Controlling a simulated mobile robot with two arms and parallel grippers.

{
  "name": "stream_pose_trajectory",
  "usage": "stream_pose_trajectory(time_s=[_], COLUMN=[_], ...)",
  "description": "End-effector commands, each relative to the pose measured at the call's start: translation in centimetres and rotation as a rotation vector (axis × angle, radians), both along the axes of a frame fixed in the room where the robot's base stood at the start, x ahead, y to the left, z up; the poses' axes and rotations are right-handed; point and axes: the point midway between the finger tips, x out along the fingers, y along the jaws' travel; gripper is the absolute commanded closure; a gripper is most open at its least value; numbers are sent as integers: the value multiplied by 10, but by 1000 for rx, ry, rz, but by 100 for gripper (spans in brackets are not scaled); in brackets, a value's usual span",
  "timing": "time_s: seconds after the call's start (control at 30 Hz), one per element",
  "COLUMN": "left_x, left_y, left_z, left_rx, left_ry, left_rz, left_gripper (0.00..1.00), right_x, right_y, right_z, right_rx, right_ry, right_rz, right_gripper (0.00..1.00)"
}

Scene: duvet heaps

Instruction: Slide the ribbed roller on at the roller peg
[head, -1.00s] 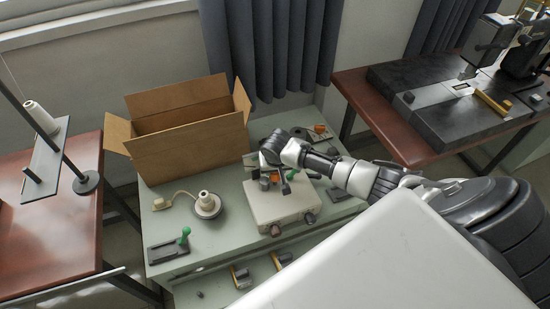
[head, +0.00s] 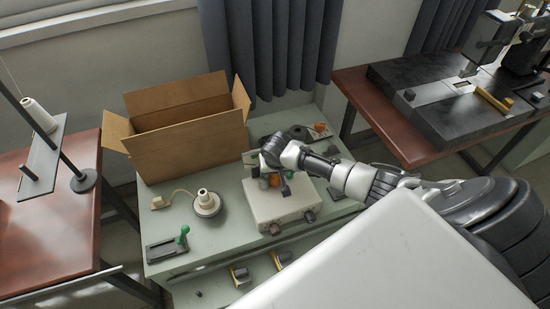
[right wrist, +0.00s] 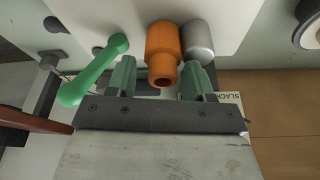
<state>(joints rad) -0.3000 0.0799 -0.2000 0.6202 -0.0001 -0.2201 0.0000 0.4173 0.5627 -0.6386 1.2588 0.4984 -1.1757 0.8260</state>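My right gripper (head: 275,178) is over a pale box-shaped machine (head: 280,208) on the green bench. In the right wrist view its two green-padded fingers (right wrist: 160,82) are apart, on either side of an orange cylinder (right wrist: 163,48) with a narrower hollow end. I see gaps between it and the pads. A smooth grey cylinder (right wrist: 199,38) stands beside it, close to the right finger. A green handle (right wrist: 95,70) is left of the left finger. I cannot make out ribs on any part, so I cannot tell which is the ribbed roller or the roller peg. My left gripper is not in view.
An open cardboard box (head: 190,132) stands at the back left of the bench. A brown table (head: 50,220) stands at far left.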

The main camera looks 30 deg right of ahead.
Motion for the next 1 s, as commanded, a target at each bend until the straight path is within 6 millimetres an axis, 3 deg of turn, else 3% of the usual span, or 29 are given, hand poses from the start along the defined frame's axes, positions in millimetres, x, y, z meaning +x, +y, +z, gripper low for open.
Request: stream_pose_trajectory(time_s=[0.1,0.47,1.0], left_x=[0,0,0], left_y=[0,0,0], left_z=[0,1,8], left_rx=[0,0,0], left_ry=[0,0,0], left_rz=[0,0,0], left_gripper=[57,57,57], right_x=[0,-1,-24], right_y=[2,2,12], right_z=[0,6,95], right_rx=[3,3,3], right_ry=[0,-1,-2], right_rz=[2,3,2], right_gripper=[34,34,34])
